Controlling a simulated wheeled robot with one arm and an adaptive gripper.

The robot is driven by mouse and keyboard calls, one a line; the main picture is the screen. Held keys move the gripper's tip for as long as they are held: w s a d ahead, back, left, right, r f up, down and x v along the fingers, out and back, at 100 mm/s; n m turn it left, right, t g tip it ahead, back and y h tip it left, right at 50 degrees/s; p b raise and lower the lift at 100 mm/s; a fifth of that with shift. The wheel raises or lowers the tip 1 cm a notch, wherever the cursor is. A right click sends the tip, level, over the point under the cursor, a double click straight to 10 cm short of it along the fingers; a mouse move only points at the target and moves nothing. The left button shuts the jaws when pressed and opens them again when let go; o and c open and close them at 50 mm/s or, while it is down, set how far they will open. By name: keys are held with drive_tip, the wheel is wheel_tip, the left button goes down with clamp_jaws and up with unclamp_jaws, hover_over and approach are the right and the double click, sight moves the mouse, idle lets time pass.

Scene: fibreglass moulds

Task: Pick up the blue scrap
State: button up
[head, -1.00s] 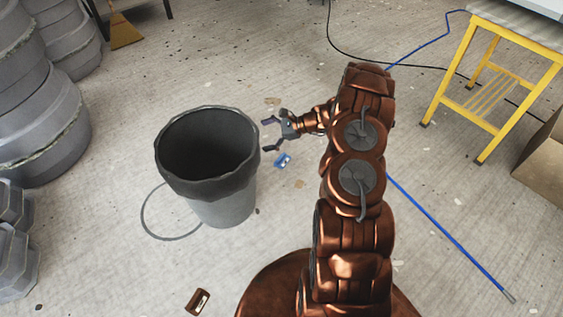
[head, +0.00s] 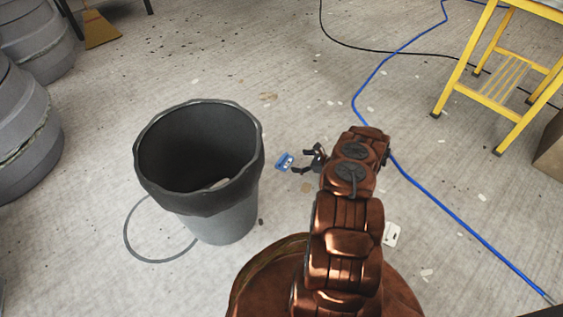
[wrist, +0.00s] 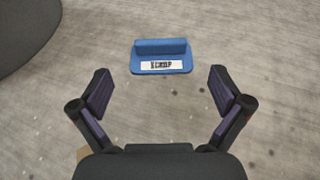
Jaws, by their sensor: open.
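The blue scrap (head: 284,161) lies on the concrete floor just right of the grey bin. In the wrist view the blue scrap (wrist: 161,57) is a small blue piece with a raised ridge and a white printed label, ahead of the fingertips and centred between them. My gripper (head: 298,161) is open and empty, low near the floor and just right of the scrap. In the wrist view my gripper (wrist: 160,76) shows both fingers spread wide, with nothing between them and not touching the scrap.
A grey bin (head: 220,215) with a dark liner stands close left of the scrap; something pale lies inside it. A blue hose (head: 430,190) runs along the floor at right. A yellow stand (head: 470,90) is at the upper right, and stacked grey moulds (head: 25,150) are at left.

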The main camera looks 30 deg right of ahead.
sight(285, 158)
drive_tip(key=shift+b+x, duration=0.85)
drive_tip(key=shift+x, duration=0.7)
drive_tip(key=b+x, duration=0.2)
drive_tip(key=x, duration=0.2)
drive_tip(key=shift+w, duration=0.1)
drive_tip(key=shift+r, duration=0.1)
drive_tip(key=c, duration=0.9)
drive_tip(key=shift+o, duration=0.2)
